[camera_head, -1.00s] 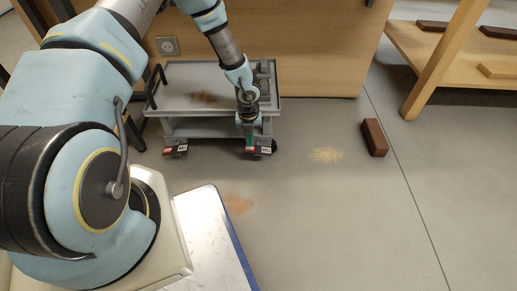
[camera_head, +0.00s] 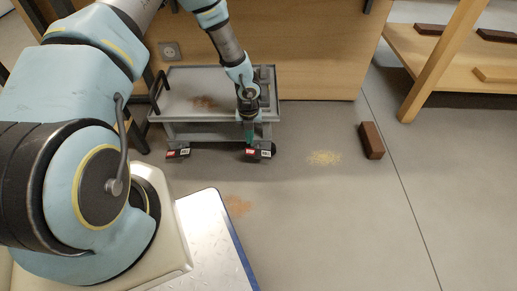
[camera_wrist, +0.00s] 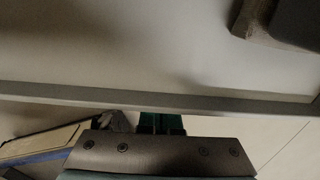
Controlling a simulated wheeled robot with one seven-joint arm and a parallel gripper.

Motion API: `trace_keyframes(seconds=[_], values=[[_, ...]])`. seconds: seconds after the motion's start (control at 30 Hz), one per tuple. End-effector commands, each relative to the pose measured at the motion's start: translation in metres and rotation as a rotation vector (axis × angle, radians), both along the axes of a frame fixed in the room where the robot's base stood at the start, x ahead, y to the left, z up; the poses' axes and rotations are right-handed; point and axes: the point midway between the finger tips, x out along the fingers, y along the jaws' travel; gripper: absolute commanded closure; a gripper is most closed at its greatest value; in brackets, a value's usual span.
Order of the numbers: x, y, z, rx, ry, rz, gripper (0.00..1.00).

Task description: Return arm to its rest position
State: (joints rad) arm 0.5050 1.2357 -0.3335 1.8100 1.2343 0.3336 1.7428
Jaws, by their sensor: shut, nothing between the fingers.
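My arm reaches from the left of the head view, over the top and down to the grey cart (camera_head: 210,128). My gripper (camera_head: 249,138) hangs pointing down in front of the cart's right front edge. In the wrist view the green fingers of my gripper (camera_wrist: 161,124) are together with nothing between them. The cart's pale top and its edge (camera_wrist: 150,101) lie close beyond the fingers. I cannot tell whether the fingers touch the cart.
A brown brick (camera_head: 371,140) and a yellowish spill (camera_head: 323,158) lie on the floor to the right. A wooden shelf (camera_head: 450,65) with brown blocks stands at the upper right. A brownish stain (camera_head: 238,205) lies nearer. The floor at lower right is clear.

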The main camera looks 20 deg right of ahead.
Motion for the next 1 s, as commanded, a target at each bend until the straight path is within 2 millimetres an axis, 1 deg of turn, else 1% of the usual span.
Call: trace_keyframes(seconds=[0.03,0.33,1.0], values=[[0.000,0.000,0.008,0.000,0.000,0.000,1.00],[0.000,0.000,0.029,0.001,0.000,0.000,1.00],[0.000,0.000,0.028,0.000,0.000,0.000,1.00]])
